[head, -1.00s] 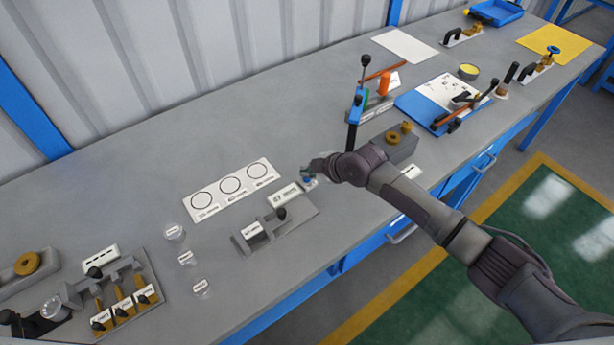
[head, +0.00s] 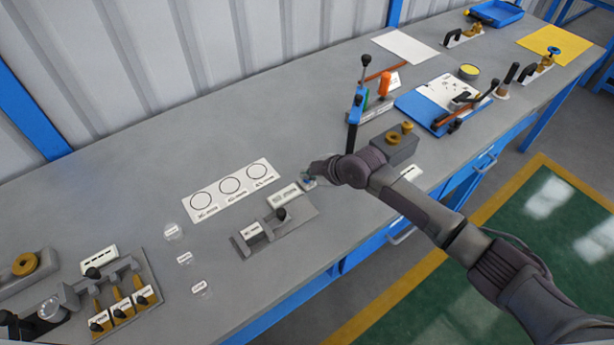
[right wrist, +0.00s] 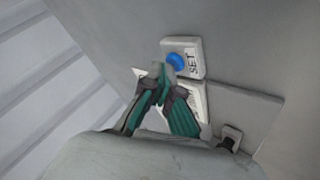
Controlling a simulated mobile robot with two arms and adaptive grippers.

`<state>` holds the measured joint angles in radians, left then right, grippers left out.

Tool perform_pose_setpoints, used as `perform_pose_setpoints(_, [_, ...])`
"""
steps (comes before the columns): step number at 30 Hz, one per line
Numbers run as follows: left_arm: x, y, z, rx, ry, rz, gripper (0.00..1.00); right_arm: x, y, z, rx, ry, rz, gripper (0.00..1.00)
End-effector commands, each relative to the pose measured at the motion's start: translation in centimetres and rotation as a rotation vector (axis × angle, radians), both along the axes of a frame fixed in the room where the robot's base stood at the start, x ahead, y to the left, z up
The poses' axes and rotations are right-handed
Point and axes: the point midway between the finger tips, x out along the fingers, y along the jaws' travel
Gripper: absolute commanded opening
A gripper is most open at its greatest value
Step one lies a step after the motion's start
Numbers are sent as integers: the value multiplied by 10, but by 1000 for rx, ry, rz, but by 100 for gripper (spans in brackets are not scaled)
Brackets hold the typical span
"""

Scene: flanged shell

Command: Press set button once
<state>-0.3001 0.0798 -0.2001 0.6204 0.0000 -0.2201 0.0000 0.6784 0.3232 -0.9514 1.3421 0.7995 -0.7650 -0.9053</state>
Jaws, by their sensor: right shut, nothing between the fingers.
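The set button is a blue round button on a small white box marked SET. In the right wrist view the blue button (right wrist: 176,62) shows just beyond my fingertips, partly covered by them. In the head view the white button box (head: 308,184) sits on the grey bench, mostly hidden by my gripper. My right gripper (right wrist: 162,74) is shut and empty, with its tips right at the button's edge. I cannot tell whether they touch it. In the head view my right gripper (head: 307,175) is over the box. My left gripper is not in view.
A white display box (head: 284,195) lies beside the button box. A grey fixture with a black knob (head: 281,214) stands in front. A card with three circles (head: 231,187) lies behind. A grey block with brass rings (head: 398,147) and a blue upright post (head: 354,122) stand to the right.

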Motion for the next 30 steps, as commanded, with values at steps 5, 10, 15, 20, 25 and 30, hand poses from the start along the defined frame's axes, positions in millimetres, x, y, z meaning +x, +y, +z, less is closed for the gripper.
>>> perform_pose_setpoints(5, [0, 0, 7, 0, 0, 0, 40, 0, -1, 7, -2, 2, 0, 0])
perform_pose_setpoints(10, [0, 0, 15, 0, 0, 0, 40, 0, -1, 17, -1, 1, 0, 0])
perform_pose_setpoints(15, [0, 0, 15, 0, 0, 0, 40, 0, -1, 18, -1, 1, 0, 0])
perform_pose_setpoints(20, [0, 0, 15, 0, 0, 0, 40, 0, -1, 18, -1, 1, 0, 0])
perform_pose_setpoints(25, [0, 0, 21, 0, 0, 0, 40, 0, 0, 25, -1, 0, -1, 0])
perform_pose_setpoints(30, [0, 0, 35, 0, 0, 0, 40, 0, -1, 43, -1, 0, 0, 0])
